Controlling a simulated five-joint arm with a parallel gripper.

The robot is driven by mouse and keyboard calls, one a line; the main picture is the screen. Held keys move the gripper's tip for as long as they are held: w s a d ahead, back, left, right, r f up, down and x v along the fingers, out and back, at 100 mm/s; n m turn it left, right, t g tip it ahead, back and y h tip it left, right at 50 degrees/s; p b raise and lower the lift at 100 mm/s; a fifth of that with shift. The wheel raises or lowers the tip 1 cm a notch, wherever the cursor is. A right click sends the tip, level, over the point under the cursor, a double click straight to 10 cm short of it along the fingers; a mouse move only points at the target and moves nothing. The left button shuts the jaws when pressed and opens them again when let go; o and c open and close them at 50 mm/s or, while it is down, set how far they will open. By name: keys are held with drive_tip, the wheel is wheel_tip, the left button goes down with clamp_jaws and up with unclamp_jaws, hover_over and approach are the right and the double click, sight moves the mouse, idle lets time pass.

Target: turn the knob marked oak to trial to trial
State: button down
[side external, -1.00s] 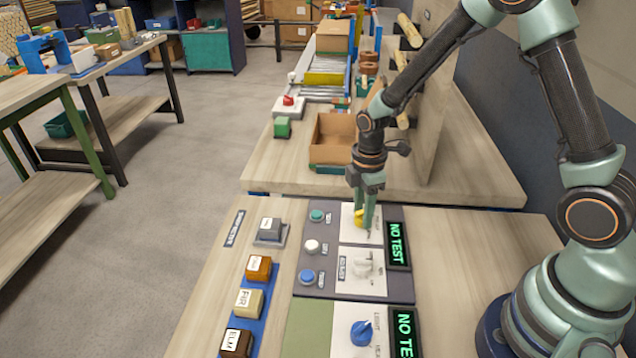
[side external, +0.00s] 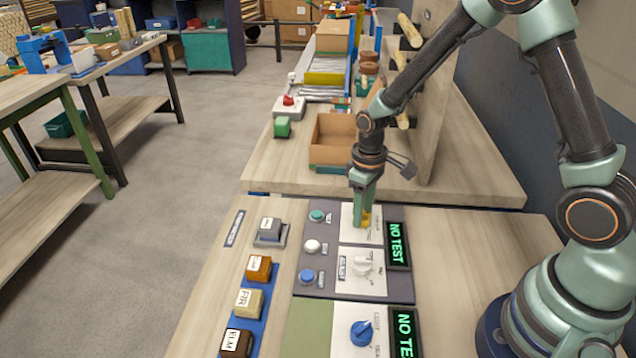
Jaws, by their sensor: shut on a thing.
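My gripper (side external: 363,212) points down over the upper white plate (side external: 349,233) of the dark control panel. It is shut on a yellow knob (side external: 367,218), which is mostly hidden behind the fingers. The lettering on this plate is too small to read. A white knob (side external: 362,266) sits on the plate below it, and a blue knob (side external: 361,333) sits on a separate plate nearer the front. A display (side external: 397,245) to the right of the yellow knob reads "NO TEST" in green.
Teal, white and blue buttons (side external: 312,246) line the panel's left side. Labelled wood blocks (side external: 249,302) stand on a blue strip further left. An open cardboard box (side external: 334,138) lies behind my gripper. A second display (side external: 405,335) stands at the front.

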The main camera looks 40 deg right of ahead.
drive_tip(key=m, duration=0.5)
drive_tip(key=shift+m, duration=2.5)
drive_tip(key=shift+c, duration=2.1)
unclamp_jaws()
drive_tip(key=shift+r, duration=0.1)
wheel_tip(320, 180, up, 12)
